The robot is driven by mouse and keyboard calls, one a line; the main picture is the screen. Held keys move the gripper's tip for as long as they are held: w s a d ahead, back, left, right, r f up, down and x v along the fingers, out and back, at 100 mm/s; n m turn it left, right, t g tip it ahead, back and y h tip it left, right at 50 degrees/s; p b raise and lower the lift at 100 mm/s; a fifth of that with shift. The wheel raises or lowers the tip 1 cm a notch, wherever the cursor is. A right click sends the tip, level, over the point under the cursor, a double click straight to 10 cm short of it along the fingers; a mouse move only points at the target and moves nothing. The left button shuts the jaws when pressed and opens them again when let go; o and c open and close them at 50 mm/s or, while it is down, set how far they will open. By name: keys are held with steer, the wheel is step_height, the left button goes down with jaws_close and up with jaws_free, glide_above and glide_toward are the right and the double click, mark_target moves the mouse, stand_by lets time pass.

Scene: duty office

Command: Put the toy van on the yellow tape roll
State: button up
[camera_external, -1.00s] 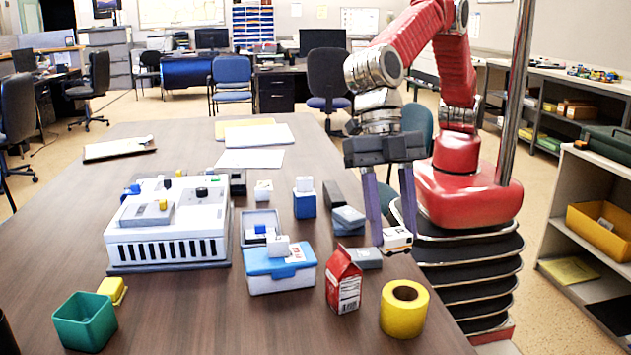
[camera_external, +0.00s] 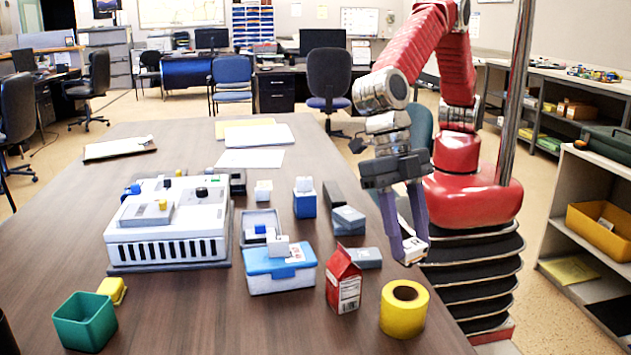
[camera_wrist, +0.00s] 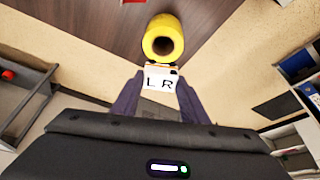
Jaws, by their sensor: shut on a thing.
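The toy van is a small white vehicle held between the fingers of my gripper (camera_external: 408,246). In the wrist view the van (camera_wrist: 161,80) shows a white face with the letters L and R between the two fingertips. My gripper is shut on it, and the fingers hide part of it in the external view. The yellow tape roll (camera_external: 404,322) stands on the table near its right front edge, with its hole facing up. The van is above and behind the roll, apart from it. In the wrist view the roll (camera_wrist: 163,27) lies just beyond the van.
A red and white carton (camera_external: 343,281) stands left of the roll. A grey block (camera_external: 366,258) lies behind the carton. A blue-lidded box (camera_external: 279,270) and a large white device (camera_external: 168,228) stand farther left. The table's right edge runs close beside the roll.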

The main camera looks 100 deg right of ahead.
mark_target(407, 253)
steer(key=shift+f, duration=1.7)
steer(key=shift+f, duration=0.1)
steer(key=shift+f, duration=1.8)
steer(key=shift+f, duration=0.1)
steer(key=o, duration=1.1)
steer(key=shift+c, duration=0.2)
steer(key=v, duration=1.2)
steer(key=shift+d+r, duration=0.1)
steer(key=shift+r, duration=0.1)
